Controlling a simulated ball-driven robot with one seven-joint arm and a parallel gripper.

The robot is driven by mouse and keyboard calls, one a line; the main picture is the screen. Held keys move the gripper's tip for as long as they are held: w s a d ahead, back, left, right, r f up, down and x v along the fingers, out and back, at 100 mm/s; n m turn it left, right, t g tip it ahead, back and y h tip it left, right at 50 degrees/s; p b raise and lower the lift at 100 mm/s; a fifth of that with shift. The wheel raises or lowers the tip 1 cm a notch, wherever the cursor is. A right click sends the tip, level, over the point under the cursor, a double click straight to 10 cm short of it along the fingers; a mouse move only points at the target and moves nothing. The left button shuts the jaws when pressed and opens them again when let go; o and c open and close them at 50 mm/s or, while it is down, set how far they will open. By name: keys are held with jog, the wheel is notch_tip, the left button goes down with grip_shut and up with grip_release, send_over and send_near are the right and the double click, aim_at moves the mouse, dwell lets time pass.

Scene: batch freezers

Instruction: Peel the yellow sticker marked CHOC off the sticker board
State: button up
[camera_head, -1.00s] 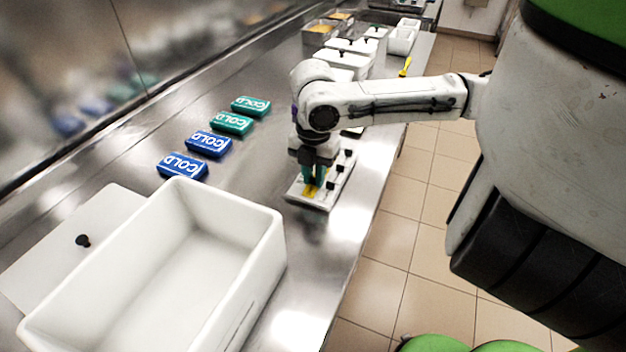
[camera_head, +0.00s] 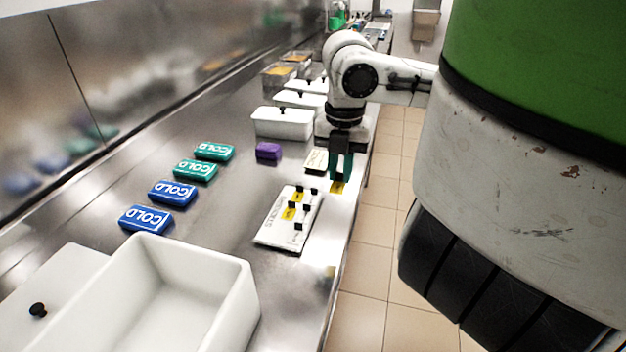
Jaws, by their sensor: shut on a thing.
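I cannot read the mark on this sticker.
Blue cold packs (camera_head: 146,218) and green ones (camera_head: 195,170) lie left of the board. An open white tub (camera_head: 225,300) stands in front. A purple block (camera_head: 268,151), a white card (camera_head: 315,160) and a lidded white tub (camera_head: 283,123) are behind.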

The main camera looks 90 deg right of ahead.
jog(key=shift+s+d+r+p, duration=0.15)
jog(key=shift+s+r+p, duration=0.3)
jog(key=shift+s+r, duration=0.45)
jog(key=shift+r+p, duration=2.35)
jog(key=shift+r, duration=0.15)
